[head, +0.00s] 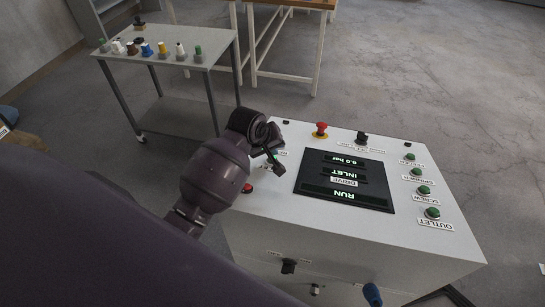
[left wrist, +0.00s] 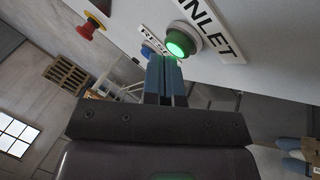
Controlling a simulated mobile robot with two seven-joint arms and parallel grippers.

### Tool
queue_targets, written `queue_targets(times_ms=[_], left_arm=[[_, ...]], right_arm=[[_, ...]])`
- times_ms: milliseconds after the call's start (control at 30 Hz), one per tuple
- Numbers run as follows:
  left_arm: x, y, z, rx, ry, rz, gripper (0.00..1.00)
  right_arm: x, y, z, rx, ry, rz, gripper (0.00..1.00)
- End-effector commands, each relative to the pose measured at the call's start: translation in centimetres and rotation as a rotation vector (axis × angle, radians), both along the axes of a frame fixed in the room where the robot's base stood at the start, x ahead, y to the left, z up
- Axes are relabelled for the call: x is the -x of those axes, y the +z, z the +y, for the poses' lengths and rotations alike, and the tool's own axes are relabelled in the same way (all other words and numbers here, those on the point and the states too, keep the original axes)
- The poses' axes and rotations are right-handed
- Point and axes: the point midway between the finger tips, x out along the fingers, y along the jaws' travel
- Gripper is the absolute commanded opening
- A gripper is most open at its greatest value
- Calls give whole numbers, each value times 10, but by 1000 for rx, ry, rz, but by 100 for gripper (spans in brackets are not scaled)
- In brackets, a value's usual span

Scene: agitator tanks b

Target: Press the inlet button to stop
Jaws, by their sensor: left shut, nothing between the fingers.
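The inlet button (left wrist: 180,43) is a lit green push button in a grey collar on the white panel, beside the INLET label (left wrist: 215,30) in the left wrist view. My left gripper (head: 274,160) is over the left part of the console top. Its fingers (left wrist: 165,62) are shut and empty, with the tips just below the button in the left wrist view; I cannot tell whether they touch it. The console screen (head: 345,181) reads 6.0 bar, INLET, DRIVE and RUN.
A red emergency stop (head: 320,130) and a black knob (head: 362,138) stand at the console's back. Several green buttons, including outlet (head: 432,213), line its right side. A red button (head: 247,188) is near my arm. A grey cart (head: 170,52) with small items stands behind.

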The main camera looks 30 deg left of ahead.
Motion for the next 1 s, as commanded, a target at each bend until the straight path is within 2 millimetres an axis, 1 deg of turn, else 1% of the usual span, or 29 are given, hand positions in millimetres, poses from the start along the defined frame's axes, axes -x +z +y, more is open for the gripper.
queue_targets(times_ms=[1000], left_arm=[[6,-14,-2,2,0,9,0]], right_arm=[[0,0,0,0,0,0,0]])
